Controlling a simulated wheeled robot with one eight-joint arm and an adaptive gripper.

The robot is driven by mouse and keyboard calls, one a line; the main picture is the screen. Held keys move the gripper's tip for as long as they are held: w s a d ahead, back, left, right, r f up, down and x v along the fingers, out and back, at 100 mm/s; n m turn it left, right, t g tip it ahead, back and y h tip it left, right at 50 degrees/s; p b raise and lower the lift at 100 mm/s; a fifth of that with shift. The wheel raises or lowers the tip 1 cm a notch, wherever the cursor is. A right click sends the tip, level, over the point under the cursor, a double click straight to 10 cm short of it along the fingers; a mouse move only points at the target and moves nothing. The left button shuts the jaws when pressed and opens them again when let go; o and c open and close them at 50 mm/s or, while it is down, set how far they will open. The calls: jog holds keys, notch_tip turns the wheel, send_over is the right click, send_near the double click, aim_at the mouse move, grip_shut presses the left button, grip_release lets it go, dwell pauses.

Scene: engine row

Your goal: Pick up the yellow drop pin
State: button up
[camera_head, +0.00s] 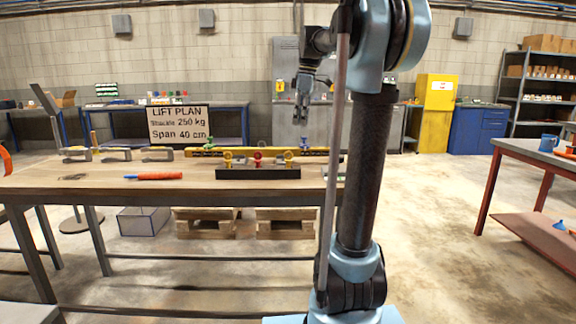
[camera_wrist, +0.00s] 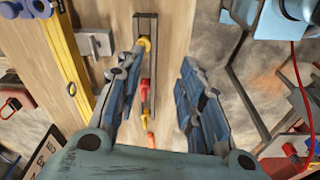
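A dark rack (camera_head: 250,174) on the wooden workbench holds a small row of coloured pieces. A yellow piece (camera_head: 228,158) stands at its left end and a red piece (camera_head: 258,158) in the middle. Which part is the drop pin is too small to tell. In the wrist view the rack (camera_wrist: 147,22) shows a yellow piece (camera_wrist: 145,44) and a red piece (camera_wrist: 145,86) between my fingers. My gripper (camera_head: 301,118) points down above the bench, clear of the rack; its fingers (camera_wrist: 162,65) are apart and empty.
A yellow beam (camera_head: 205,152) lies behind the rack. Several grey clamps (camera_head: 116,154) stand on the left, and an orange tool (camera_head: 155,176) lies left of the rack. A lift plan sign (camera_head: 178,124) stands behind. The bench front (camera_head: 80,190) is mostly clear.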

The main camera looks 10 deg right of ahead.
jog(key=w+r+n, duration=0.2)
jog(key=w+r, duration=0.1)
jog(key=w, duration=0.2)
send_over(288, 152)
jog(key=w+d, duration=0.2)
notch_tip(288, 152, down, 12)
jog(key=shift+s+a+f, duration=0.2)
jog(key=shift+a+f, duration=0.1)
jog(key=shift+f, duration=0.6)
jog(key=shift+s+a+f, duration=0.2)
jog(key=shift+a+f, duration=0.1)
jog(key=shift+f, duration=0.65)
jog(key=shift+s+a+f, duration=0.2)
jog(key=shift+a+f, duration=0.1)
jog(key=shift+f, duration=0.6)
grip_shut()
